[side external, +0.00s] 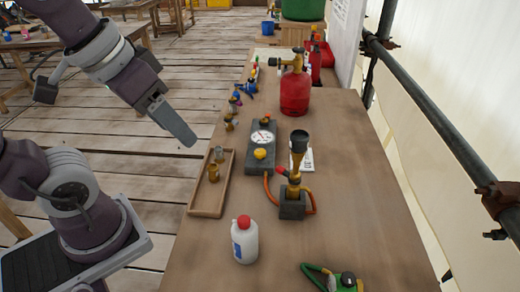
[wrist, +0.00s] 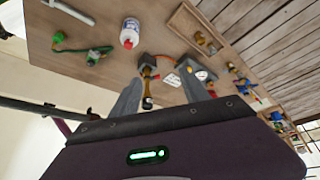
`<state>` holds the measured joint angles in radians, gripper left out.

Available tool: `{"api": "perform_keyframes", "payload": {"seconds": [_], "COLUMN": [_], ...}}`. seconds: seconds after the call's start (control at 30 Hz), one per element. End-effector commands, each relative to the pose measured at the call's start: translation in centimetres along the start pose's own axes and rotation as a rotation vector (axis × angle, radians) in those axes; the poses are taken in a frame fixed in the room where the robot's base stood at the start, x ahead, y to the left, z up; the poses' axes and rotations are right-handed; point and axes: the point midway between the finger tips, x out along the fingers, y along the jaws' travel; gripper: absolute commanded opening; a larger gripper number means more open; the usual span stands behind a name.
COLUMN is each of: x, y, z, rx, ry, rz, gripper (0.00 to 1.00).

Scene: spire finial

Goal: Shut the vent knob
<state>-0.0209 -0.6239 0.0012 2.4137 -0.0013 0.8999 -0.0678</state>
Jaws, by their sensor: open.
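No label tells me which knob is the vent knob. My gripper (side external: 180,125) is in the air left of the box, apart from everything. In the wrist view my gripper (wrist: 165,88) has spread, empty fingers, with the burner (wrist: 147,68) and gauge box (wrist: 201,73) beyond.
A wooden tray (side external: 208,200) with brass parts lies left of the box. A white bottle (side external: 244,240) with a red cap stands in front. A red gas canister (side external: 295,92) stands behind. A green tool (side external: 335,280) lies at the near edge. A metal rail (side external: 440,130) runs along the right.

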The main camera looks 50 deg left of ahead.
Motion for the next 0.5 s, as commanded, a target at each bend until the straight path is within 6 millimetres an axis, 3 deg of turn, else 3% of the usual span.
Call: {"api": "perform_keyframes", "payload": {"seconds": [0.07,0.17,0.27,0.3,0.4,0.5], "x": [1.4,5.0,10.6,13.3,20.1,25.6], "y": [-0.4,-1.5,-3.4,-4.2,-6.5,-8.4], "z": [-4.1,-9.9,-14.5,-15.9,-17.9,-18.4], "rx": [-0.120,-0.310,-0.501,-0.576,-0.745,-0.872], "ry": [-0.065,-0.147,-0.224,-0.254,-0.319,-0.364], "rz": [-0.019,-0.054,-0.100,-0.120,-0.172,-0.216], "gripper": [0.53,0.53,0.53,0.53,0.53,0.53]}}
